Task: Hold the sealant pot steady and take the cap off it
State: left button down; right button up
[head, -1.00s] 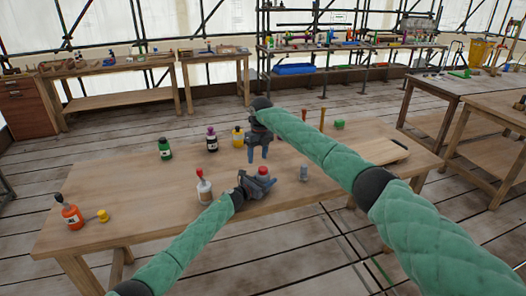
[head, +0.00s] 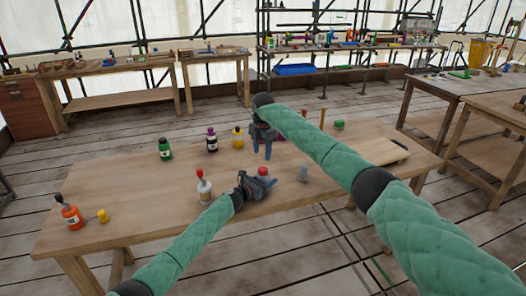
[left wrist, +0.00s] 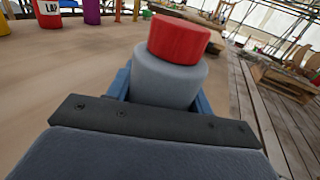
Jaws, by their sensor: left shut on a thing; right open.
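The sealant pot (left wrist: 168,82) is a grey pot with a red cap (left wrist: 180,38) seated on top, tilted a little in the left wrist view. In the head view the red cap (head: 262,171) shows above my left gripper (head: 262,186), which hides most of the pot. My left gripper is shut on the pot, its blue fingers on either side of the grey body. My right gripper (head: 263,151) is open and empty, pointing down just above and behind the red cap, apart from it.
A white bottle with a red top (head: 204,188) stands just left of my left gripper. Green (head: 165,149), dark purple-topped (head: 212,141) and yellow (head: 238,138) bottles stand behind. An orange bottle (head: 72,214) is at far left.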

aim_at(263, 169)
pick_arm(q)
jog(key=shift+f, duration=0.1)
pick_arm(e)
jog(key=m, duration=0.4)
jog(key=shift+d, duration=0.15)
jog(key=m, duration=0.5)
jog(key=shift+f, duration=4.05)
jog(key=shift+c, duration=0.2)
